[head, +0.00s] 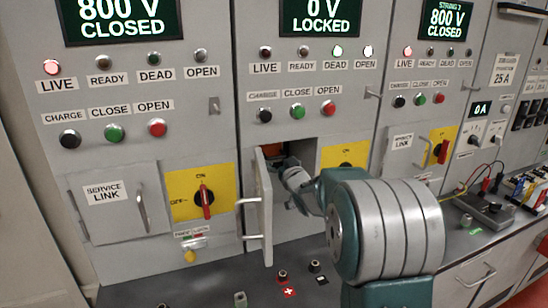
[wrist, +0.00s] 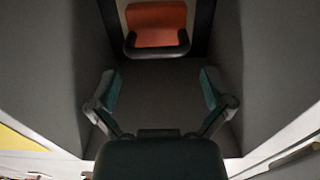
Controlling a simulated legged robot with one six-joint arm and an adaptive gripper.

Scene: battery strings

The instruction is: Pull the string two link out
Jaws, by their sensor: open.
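The string two link (wrist: 157,18) is an orange block with a dark handle (wrist: 157,48) across its front, seated at the back of a grey compartment. In the head view a bit of its orange (head: 272,147) shows in the middle cabinet's opening. My gripper (wrist: 160,88) is open and empty, its two fingers spread apart inside the compartment. The handle is ahead of the fingertips, with a gap between. The compartment door (head: 259,208) stands open, swung outward. In the head view my arm hides part of the opening, and the fingers are hard to make out.
The middle panel (head: 317,20) reads 0 V LOCKED, with its DEAD and OPEN lamps lit. The left and right panels read 800 V CLOSED. The open door is close on the left of my arm. Compartment walls flank the gripper. Terminals (head: 283,277) stand on the counter below.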

